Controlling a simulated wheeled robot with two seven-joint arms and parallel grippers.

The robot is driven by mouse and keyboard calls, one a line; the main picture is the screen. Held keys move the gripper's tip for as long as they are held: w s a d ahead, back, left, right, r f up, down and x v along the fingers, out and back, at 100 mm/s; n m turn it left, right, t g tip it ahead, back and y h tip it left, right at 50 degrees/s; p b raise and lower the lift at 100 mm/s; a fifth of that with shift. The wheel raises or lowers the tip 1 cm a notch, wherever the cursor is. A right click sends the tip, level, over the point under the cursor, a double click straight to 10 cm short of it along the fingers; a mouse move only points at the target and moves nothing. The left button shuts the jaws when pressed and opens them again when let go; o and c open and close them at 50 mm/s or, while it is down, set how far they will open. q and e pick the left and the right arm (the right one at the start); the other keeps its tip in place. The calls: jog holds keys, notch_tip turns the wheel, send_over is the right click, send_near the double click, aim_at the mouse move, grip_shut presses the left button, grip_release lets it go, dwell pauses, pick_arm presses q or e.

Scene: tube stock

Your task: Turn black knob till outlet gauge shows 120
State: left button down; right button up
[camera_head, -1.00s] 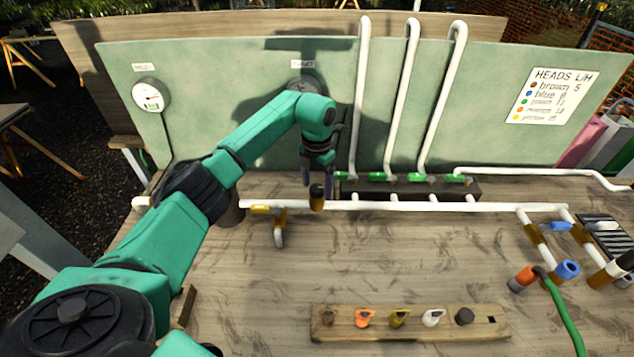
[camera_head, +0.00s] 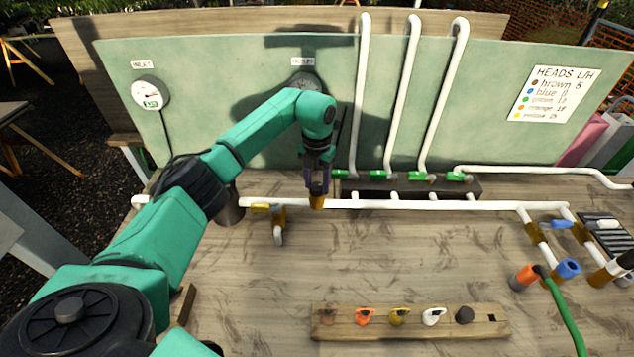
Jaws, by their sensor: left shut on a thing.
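My left gripper (camera_head: 317,184) has come down over the black knob (camera_head: 317,189) and is shut on it. The knob tops a brass regulator body (camera_head: 317,202) on the white pipe. The fingers hide most of the knob. The outlet gauge (camera_head: 304,79) is on the green board behind my arm. My arm covers its lower part, and its reading cannot be made out. The inlet gauge (camera_head: 150,93) shows at the left of the board, with a small red needle and a green digital readout. My right gripper is not in view.
A yellow-handled valve (camera_head: 268,208) is just left of the knob. A manifold with green valves (camera_head: 422,178) and white risers stands to the right. A wooden strip (camera_head: 345,331) with coloured heads lies in front. The table between is clear.

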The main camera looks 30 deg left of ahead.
pick_arm(q)
jog(key=n, duration=0.4)
jog(key=shift+r+n, duration=0.15)
jog(key=shift+n, duration=0.15)
jog(key=n, duration=0.4)
jog(key=shift+w+p, duration=0.1)
jog(key=shift+p, duration=0.2)
jog(key=shift+n, duration=0.3)
jog(key=shift+c, duration=1.5)
grip_release()
